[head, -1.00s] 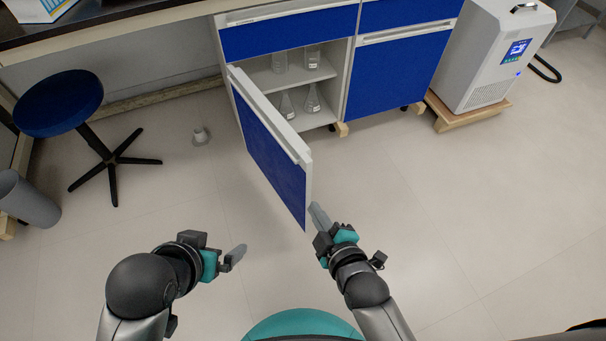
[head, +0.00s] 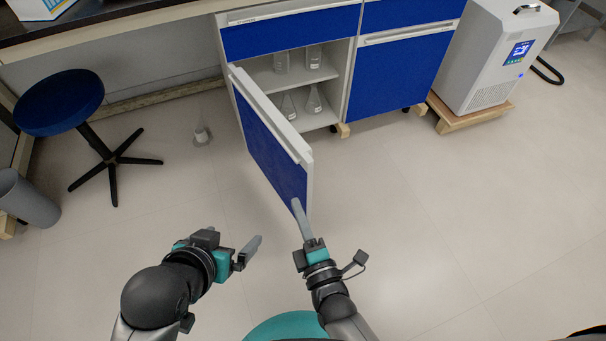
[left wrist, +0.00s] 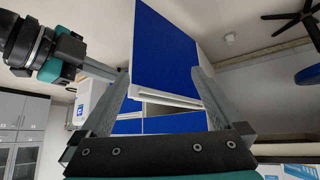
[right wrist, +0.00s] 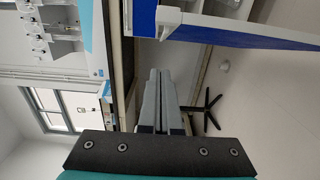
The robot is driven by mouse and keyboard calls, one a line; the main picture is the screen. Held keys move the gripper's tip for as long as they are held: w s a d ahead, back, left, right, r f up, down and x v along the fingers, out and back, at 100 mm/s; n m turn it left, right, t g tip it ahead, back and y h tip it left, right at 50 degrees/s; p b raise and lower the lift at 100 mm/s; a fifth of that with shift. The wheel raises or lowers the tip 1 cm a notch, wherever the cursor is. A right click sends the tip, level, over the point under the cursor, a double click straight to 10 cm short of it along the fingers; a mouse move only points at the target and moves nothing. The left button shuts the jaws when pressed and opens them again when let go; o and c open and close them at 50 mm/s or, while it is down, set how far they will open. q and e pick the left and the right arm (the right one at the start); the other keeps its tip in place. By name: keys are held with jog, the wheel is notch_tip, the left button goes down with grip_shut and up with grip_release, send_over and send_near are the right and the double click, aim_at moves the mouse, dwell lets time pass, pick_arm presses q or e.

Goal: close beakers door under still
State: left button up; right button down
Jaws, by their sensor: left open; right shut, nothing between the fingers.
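The blue cabinet door (head: 268,150) stands open, swung out toward me from the left side of the cabinet. Inside the cabinet, glass flasks and beakers (head: 313,100) stand on two shelves. My right gripper (head: 299,208) is shut and empty, its fingertips by the lower outer corner of the door; I cannot tell whether they touch. The right wrist view shows its fingers (right wrist: 160,95) together, with the door (right wrist: 245,32) above and to the right. My left gripper (head: 252,252) is open and empty, left of and below the door. The door (left wrist: 165,55) shows ahead between its fingers.
A blue stool (head: 60,103) and a grey bin (head: 27,200) stand at the left. A small glass piece (head: 201,134) is on the floor near the cabinet. A white machine (head: 495,55) stands on a wooden base at the right. The floor right of the door is clear.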

aim_at(304, 175)
pick_arm(q)
jog(key=w+d+r+t+h+b, duration=0.1)
jog(key=d+r+t+h+b, duration=0.2)
jog(key=d+t, duration=0.4)
jog(key=shift+w+d+r+n+t+h+b, duration=0.2)
jog(key=shift+w+d+n+t+h+b, duration=0.1)
jog(key=shift+t+h+b, duration=0.4)
pick_arm(e)
jog(key=shift+w+d, duration=0.2)
jog(key=shift+w, duration=1.35)
jog(key=shift+w+d, duration=0.25)
jog(key=shift+w, duration=1.3)
jog(key=shift+w+d, duration=0.2)
jog(key=shift+w, duration=1.35)
jog(key=shift+d, duration=0.15)
